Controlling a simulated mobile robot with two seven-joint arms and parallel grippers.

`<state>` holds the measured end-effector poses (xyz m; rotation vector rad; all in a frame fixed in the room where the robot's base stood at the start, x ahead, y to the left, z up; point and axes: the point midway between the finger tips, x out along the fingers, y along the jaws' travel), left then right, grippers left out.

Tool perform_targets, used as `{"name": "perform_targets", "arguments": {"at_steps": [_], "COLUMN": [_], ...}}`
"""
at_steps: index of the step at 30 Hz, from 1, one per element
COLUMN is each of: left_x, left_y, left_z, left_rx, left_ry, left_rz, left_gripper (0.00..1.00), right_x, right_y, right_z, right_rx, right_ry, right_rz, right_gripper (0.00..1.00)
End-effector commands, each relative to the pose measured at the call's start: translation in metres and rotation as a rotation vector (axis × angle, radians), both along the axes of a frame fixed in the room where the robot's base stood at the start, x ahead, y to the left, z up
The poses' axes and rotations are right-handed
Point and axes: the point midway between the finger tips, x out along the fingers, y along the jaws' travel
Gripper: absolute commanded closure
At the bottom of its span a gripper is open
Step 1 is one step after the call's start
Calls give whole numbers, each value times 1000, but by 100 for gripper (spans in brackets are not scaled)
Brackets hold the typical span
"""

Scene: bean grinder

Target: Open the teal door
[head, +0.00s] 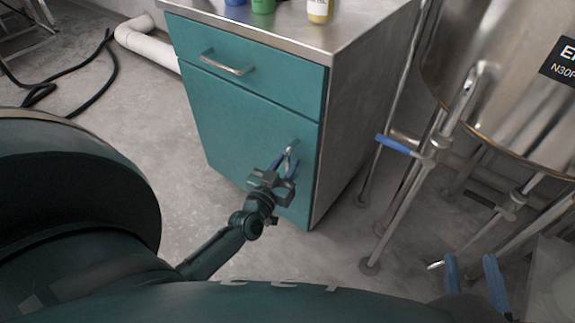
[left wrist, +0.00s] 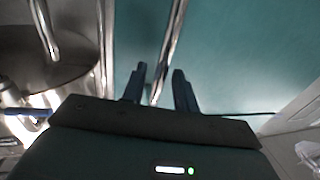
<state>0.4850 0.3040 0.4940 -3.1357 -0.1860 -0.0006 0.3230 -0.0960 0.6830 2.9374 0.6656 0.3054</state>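The teal door (head: 235,125) is the large lower front of a metal-topped cabinet in the head view and looks flush with its frame. Its silver handle (head: 291,151) is near the door's right side; it also shows as a bar in the left wrist view (left wrist: 170,48). My left gripper (head: 283,168) is at this handle. In the left wrist view its blue fingers (left wrist: 160,84) stand apart on either side of the bar, with visible gaps. My right gripper (head: 474,277) is low at the right, fingers apart, nothing between them.
A teal drawer with a silver handle (head: 227,63) is above the door. Bottles (head: 262,6) stand on the cabinet top (head: 300,28). A steel tank (head: 505,85) on pipe legs stands to the right.

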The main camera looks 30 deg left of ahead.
Motion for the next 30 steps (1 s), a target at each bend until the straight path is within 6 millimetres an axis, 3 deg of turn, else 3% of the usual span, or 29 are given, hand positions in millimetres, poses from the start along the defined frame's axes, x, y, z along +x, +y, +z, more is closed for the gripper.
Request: {"name": "perform_targets", "arguments": {"at_steps": [4, 13, 24, 30], "left_x": [10, 12, 11, 11], "left_y": [1, 1, 1, 1], "left_z": [-1, 0, 0, 0], "left_rx": [-1, -1, -1, 0], "left_ry": [0, 1, 1, 1], "left_rz": [1, 0, 0, 0], "left_gripper": [70, 70, 100, 100], "right_x": [0, 0, 0, 0], "right_y": [0, 1, 2, 2], "right_z": [-2, -1, 0, 0], "right_rx": [7, 11, 11, 12], "right_ry": [4, 4, 1, 0], "right_rz": [2, 4, 6, 6], "right_gripper": [64, 64, 64, 64]}}
